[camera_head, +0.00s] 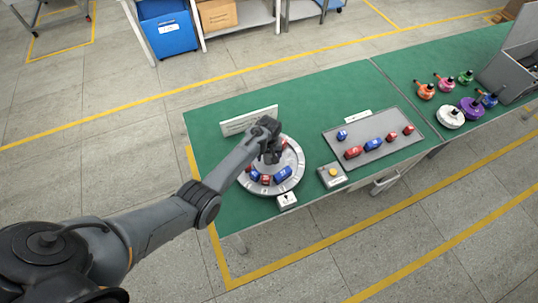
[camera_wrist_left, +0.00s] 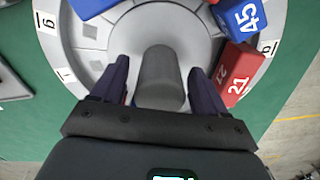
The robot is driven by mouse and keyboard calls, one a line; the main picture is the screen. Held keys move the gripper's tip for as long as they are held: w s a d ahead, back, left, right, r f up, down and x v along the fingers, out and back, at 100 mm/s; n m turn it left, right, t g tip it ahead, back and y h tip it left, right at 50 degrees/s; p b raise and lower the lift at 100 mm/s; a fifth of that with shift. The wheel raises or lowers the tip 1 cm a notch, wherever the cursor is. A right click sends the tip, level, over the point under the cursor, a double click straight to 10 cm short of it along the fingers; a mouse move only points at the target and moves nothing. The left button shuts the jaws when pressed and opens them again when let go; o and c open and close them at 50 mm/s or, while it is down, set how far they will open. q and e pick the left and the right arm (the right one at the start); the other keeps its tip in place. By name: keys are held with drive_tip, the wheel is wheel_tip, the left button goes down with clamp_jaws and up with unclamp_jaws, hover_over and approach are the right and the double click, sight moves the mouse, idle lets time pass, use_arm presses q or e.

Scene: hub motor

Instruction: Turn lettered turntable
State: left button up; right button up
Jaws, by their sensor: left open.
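The turntable (camera_head: 299,163) is a round pale grey disc on the green table, with letters around its rim and red and blue numbered blocks on it. In the left wrist view the disc (camera_wrist_left: 92,48) fills the upper part, with a blue block marked 45 (camera_wrist_left: 242,18) and a red block marked 21 (camera_wrist_left: 238,75) at the right. My left gripper (camera_head: 270,157) is over the disc's middle. Its open fingers (camera_wrist_left: 158,76) stand either side of the post, with gaps visible. My right gripper is out of view.
A white sign (camera_head: 249,120) stands behind the turntable, and a small white box (camera_head: 287,200) sits in front. A yellow-button box (camera_head: 332,175) and a grey tray (camera_head: 399,142) with several blocks are to the right. Coloured round parts (camera_head: 450,117) stand farther right.

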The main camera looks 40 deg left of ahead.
use_arm(q)
wheel_tip(320, 180, up, 9)
drive_tip(key=shift+r+p, duration=0.1)
drive_tip(key=shift+p, duration=0.45)
drive_tip(key=shift+r, duration=0.8)
drive_tip(key=shift+s, duration=0.1)
